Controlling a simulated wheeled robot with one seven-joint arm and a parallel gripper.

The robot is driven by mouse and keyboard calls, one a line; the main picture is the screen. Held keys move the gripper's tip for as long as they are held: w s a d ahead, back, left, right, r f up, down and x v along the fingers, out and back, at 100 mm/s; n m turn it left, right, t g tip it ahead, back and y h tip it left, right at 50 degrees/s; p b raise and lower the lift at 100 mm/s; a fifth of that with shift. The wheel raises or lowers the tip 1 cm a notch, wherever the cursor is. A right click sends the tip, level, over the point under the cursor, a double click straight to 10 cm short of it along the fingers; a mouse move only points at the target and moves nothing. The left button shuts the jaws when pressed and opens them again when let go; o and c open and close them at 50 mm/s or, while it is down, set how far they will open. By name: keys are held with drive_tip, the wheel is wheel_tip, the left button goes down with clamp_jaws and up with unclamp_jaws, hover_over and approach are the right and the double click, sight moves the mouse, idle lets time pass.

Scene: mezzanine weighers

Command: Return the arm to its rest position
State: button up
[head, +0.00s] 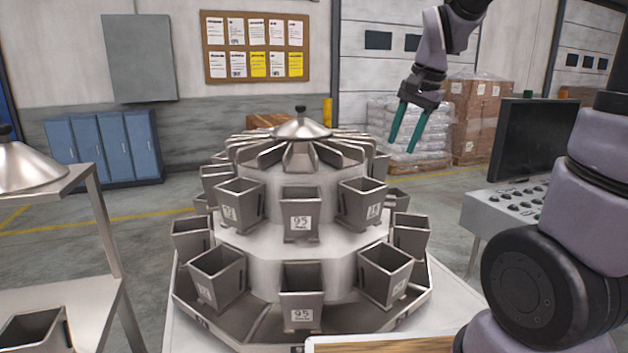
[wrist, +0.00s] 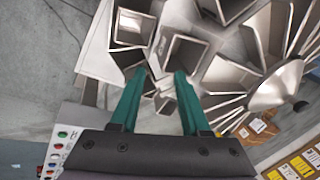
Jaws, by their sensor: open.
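My gripper (head: 408,127) has two green fingers and hangs in the air at the upper right of the head view, above and to the right of the weigher's cone. Its fingers are apart with nothing between them. In the wrist view my gripper (wrist: 162,85) points down over the side of the multihead weigher (head: 265,270), with several open metal buckets beyond the fingertips. I cannot tell the exact height above the buckets. The weigher's cone top (wrist: 278,86) shows at the right of the wrist view.
A control console (head: 500,211) with a dark screen (head: 533,140) stands at the right. A metal stand (head: 95,215) with a conical lid (head: 28,168) is at the left. Wrapped pallets (head: 474,110), lockers (head: 105,148) and a notice board (head: 255,47) are behind. The air around my gripper looks clear.

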drive_tip(key=s+d+r+n+t, duration=0.1)
drive_tip(key=s+r+n+t, duration=0.1)
drive_tip(key=s, duration=0.5)
drive_tip(key=s+d+r+n+t, duration=0.1)
drive_tip(key=s+r+n+t, duration=0.1)
drive_tip(key=s+r, duration=0.2)
drive_tip(key=s, duration=0.3)
drive_tip(key=shift+d+r, duration=0.1)
